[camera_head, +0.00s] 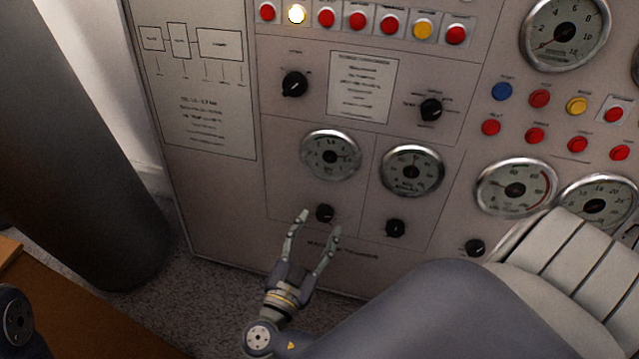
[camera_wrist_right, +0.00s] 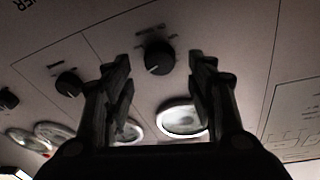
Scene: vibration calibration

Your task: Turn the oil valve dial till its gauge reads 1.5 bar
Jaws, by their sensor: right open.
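A small black dial (camera_head: 325,212) sits low on the grey panel, under a round gauge (camera_head: 330,155). The gauge's needle seems to point right; its numbers are too small to read surely. My right gripper (camera_head: 320,222) is open, its fingertips either side of that dial. In the right wrist view, which is upside down, the dial (camera_wrist_right: 160,58) shows in the gap between the fingers, and the gauge (camera_wrist_right: 185,121) lies below it. I see no finger touching the dial. The labels are too blurred to tell which dial is for oil. My left gripper is out of view.
A second gauge (camera_head: 412,171) with its own black dial (camera_head: 396,228) stands close on the right, and another dial (camera_head: 475,247) further right. Two knobs (camera_head: 295,84) (camera_head: 431,109) and rows of coloured buttons are above. A white padded seat (camera_head: 570,265) is at lower right.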

